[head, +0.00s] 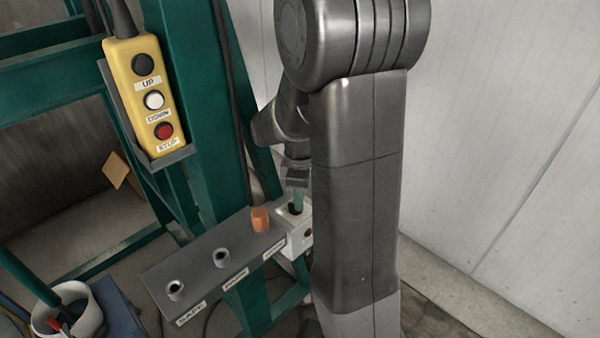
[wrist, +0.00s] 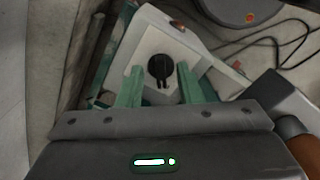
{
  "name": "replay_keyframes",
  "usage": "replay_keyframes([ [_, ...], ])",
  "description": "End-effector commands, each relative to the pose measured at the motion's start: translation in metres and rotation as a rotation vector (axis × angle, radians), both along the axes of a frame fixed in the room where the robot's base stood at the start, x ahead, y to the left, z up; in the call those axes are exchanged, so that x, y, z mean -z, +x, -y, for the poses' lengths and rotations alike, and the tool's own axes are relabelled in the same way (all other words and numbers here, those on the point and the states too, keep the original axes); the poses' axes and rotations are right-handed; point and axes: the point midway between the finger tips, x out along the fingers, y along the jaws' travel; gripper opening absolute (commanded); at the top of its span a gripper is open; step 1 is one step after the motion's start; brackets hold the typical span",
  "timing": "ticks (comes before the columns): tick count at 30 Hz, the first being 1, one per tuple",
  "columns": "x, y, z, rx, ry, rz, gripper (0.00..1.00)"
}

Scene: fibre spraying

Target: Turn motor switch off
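The motor switch (wrist: 160,69) is a round black knob on the light face of a small white box (wrist: 145,48) in the wrist view. The same white box (head: 300,243) shows in the head view at the right end of the grey panel, partly hidden behind my arm. My gripper (wrist: 158,72) is open, with one green finger on each side of the knob and gaps between. In the head view the gripper (head: 298,200) is just above the box, mostly hidden by my arm. I cannot tell whether the fingers are level with the knob.
A grey panel (head: 200,268) with several sockets and labels extends left of the box. An orange plug (head: 260,219) stands on it close to my gripper. A yellow pendant (head: 145,95) hangs on the green frame (head: 200,120). A pale wall (head: 490,130) is at the right.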

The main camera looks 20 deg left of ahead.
Motion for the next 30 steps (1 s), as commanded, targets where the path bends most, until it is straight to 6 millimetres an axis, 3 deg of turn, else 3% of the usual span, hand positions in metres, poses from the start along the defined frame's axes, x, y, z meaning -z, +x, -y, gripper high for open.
replay_keyframes([
  [9,-0.074,0.001,-0.001,0.0,0.006,0.006,0.33],
  [15,-0.107,0.001,-0.001,-0.001,0.004,0.004,0.33],
  [21,-0.12,0.0,0.0,-0.001,0.003,0.002,0.33],
  [30,-0.121,0.0,0.0,-0.001,0.001,0.002,0.33],
])
